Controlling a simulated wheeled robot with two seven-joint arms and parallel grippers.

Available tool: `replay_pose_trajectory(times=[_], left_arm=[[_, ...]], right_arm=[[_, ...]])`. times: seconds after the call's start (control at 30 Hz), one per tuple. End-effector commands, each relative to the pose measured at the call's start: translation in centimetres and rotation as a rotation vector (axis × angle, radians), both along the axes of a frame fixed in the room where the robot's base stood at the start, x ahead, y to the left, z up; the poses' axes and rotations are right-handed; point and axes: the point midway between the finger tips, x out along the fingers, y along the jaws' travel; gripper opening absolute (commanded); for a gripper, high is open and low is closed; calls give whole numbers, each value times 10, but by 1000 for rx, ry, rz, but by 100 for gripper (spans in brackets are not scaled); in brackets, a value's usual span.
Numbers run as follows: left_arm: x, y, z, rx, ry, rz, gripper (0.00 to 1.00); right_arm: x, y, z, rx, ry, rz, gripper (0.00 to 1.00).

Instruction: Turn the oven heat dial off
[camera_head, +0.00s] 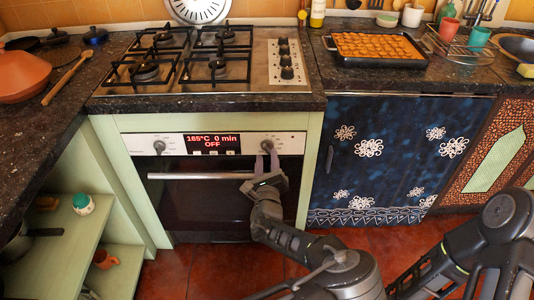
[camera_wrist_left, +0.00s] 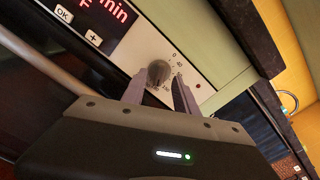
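The oven (camera_head: 216,205) has a silver control panel with a red-lit display (camera_head: 211,143) reading "165°C 0 min OFF". A round heat dial (camera_head: 267,145) sits at the panel's right; it also shows in the left wrist view (camera_wrist_left: 159,73) with markings around it. My left gripper (camera_head: 266,158) is in front of this dial. In the left wrist view, its two fingers (camera_wrist_left: 161,84) stand apart on either side of the dial, tips at or very near its sides. I see no clear grip; whether they touch is hard to tell. My right gripper is out of view.
A second dial (camera_head: 159,146) is at the panel's left. The oven door handle (camera_head: 200,176) runs just below the panel. A gas hob (camera_head: 190,62) with several knobs is above. A dark tray of food (camera_head: 377,47) sits on the right counter.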

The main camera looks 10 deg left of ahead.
Motion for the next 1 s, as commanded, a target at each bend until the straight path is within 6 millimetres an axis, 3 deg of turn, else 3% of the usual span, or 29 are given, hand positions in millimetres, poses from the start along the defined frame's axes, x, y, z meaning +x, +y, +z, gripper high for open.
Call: replay_pose_trajectory(times=[0.2,0.5,0.93,1.0], left_arm=[[22,6,0,0,0,1,35],[25,6,0,1,1,0,35],[25,6,0,0,0,0,0],[25,6,0,0,0,1,0]], right_arm=[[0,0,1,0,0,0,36],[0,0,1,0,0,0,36],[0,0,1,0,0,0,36],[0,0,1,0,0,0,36]])
